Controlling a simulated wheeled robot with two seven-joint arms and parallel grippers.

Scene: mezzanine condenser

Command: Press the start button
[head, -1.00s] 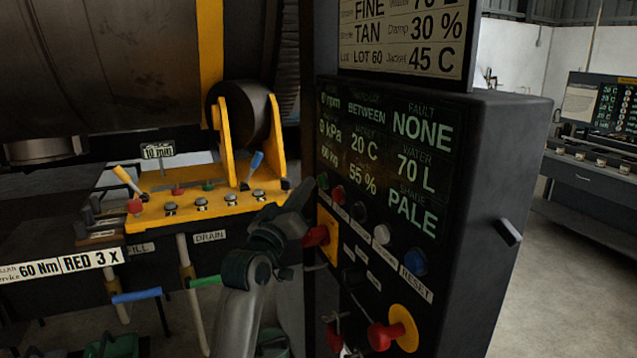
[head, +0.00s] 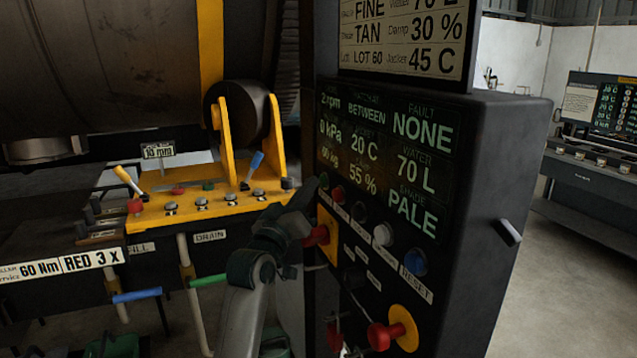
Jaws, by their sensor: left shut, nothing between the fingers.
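The dark control cabinet stands right of centre. A small green button (head: 323,181) sits at the left end of its button row, under the display (head: 385,160); I take it as the start button, though its label is not readable. My left gripper (head: 308,190) is shut and empty, with its tip right at the green button, touching or nearly so. The display reads 2 rpm, 0 kPa, 20 C, 55 %, 70 L, PALE and fault NONE. My right gripper is not in view.
A red button (head: 338,194), black, white (head: 383,235) and blue reset buttons (head: 415,262) follow in the row. A red knob on a yellow plate (head: 328,236) is close beside my wrist. A large red mushroom knob (head: 385,335) sits lower. A yellow lever panel (head: 215,203) stands left.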

